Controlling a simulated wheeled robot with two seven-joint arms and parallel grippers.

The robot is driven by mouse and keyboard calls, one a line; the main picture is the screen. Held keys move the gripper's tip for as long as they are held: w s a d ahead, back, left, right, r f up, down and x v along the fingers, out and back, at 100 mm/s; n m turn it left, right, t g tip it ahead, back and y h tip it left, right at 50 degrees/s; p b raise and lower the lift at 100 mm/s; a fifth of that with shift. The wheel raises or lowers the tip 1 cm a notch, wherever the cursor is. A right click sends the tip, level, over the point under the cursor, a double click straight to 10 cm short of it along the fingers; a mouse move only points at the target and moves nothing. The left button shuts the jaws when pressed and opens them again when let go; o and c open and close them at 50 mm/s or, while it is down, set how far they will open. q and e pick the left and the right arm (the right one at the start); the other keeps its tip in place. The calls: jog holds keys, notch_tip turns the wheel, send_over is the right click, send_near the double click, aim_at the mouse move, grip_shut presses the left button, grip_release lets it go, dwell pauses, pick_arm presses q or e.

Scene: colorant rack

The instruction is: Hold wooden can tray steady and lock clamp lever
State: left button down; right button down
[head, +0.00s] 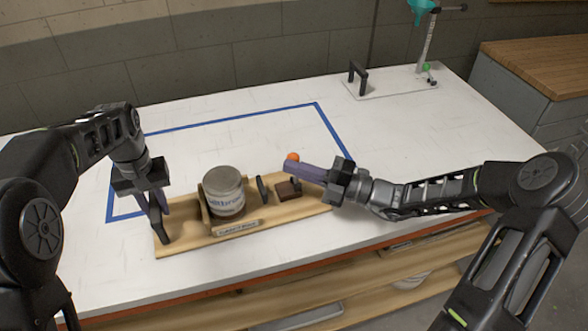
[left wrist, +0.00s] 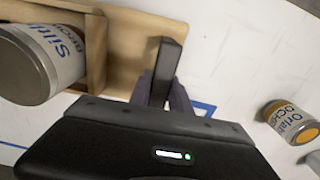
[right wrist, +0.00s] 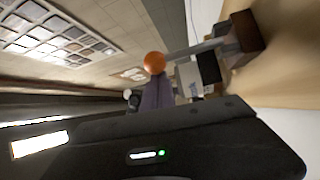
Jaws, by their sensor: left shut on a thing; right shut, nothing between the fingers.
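The wooden can tray (head: 185,240) lies on the white worktop and holds a labelled can (head: 228,204) behind its name plate. My left gripper (head: 153,208) is shut on the black handle (left wrist: 168,62) at the tray's left end; the left wrist view shows its fingers on both sides. The clamp has a brown block (head: 289,189) right of the can and a lever (right wrist: 192,48) with an orange knob (right wrist: 154,62). My right gripper (right wrist: 157,92) is shut and empty, fingertips right at the knob; whether they touch it I cannot tell.
Blue tape (head: 230,118) outlines an area of the worktop around and behind the tray. A white plate (head: 390,84) with a black handle and a stand is at the back right. Another can (left wrist: 290,122) shows in the left wrist view. A shelf (head: 370,284) is below.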

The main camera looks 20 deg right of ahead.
jog(key=shift+w+d, duration=0.1)
jog(key=shift+d, duration=0.8)
jog(key=shift+d+f, duration=0.25)
jog(key=shift+d, duration=0.7)
jog(key=shift+d+f, duration=0.2)
jog(key=shift+d, duration=0.7)
jog(key=shift+a, duration=0.2)
dwell(0.5)
jog(key=s+a+r, duration=0.2)
jog(key=s+a, duration=0.1)
jog(key=s+d+f, duration=0.1)
jog(key=d, duration=0.1)
jog(key=s+d+f, duration=0.1)
jog(key=s+d, duration=0.1)
jog(key=d, duration=0.1)
jog(key=s+d+f, duration=0.2)
jog(key=shift+d, duration=0.3)
